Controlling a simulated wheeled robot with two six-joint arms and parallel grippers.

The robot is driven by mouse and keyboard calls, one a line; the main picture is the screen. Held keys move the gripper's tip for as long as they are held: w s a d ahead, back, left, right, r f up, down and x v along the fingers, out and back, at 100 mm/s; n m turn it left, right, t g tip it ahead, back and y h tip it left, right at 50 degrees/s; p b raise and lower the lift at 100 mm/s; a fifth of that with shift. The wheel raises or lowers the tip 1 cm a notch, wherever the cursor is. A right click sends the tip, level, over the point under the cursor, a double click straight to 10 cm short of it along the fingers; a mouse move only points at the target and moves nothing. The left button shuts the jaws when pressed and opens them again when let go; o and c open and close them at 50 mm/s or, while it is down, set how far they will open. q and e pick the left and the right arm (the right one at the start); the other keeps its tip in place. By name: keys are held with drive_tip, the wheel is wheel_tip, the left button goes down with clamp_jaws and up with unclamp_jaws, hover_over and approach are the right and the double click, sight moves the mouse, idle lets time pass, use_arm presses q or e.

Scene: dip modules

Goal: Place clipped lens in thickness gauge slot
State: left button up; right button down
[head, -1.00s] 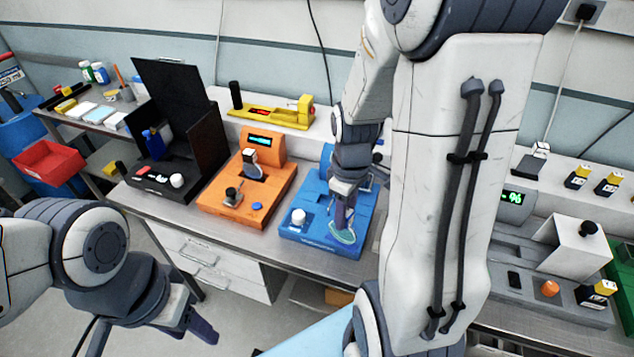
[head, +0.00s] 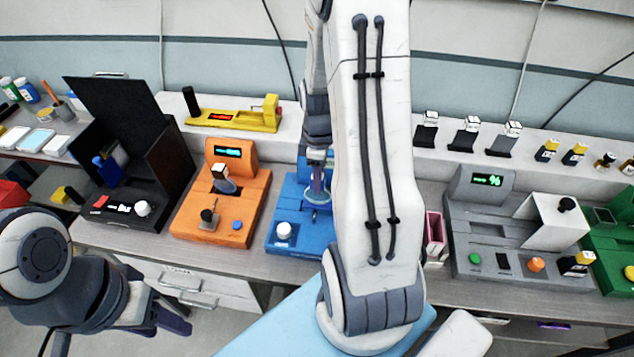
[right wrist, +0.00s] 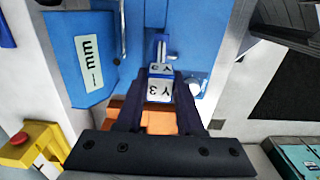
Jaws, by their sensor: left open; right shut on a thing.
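The blue gauge (head: 292,229), with a white knob at its front, stands on the bench, partly behind my right arm. Its "mm" display (right wrist: 89,62) shows in the right wrist view. My right gripper (head: 317,172) is over the blue gauge, shut on a white clip marked "Y 3" (right wrist: 160,88). A pale round lens (head: 318,193) shows just below the gripper in the head view. I cannot tell whether the lens is in a slot or above it. My left gripper (head: 174,314) is open and empty, low at the left, in front of the bench.
An orange device (head: 247,215) and a black device (head: 120,212) stand to the left. A yellow instrument (head: 235,119) is on the shelf behind. A grey device (head: 478,232) with a white hood is to the right, beside a pink holder (head: 435,235). Several clips line the right shelf.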

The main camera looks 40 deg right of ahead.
sight(322, 201)
drive_tip(key=shift+w+d+f, duration=0.35)
drive_tip(key=shift+w+f, duration=0.1)
drive_tip(key=shift+w, duration=0.2)
wheel_tip(322, 201, down, 4)
drive_tip(key=shift+f+p, duration=0.1)
drive_tip(key=shift+p, duration=0.6)
drive_tip(key=shift+f, duration=0.1)
drive_tip(key=c, duration=0.5)
unclamp_jaws()
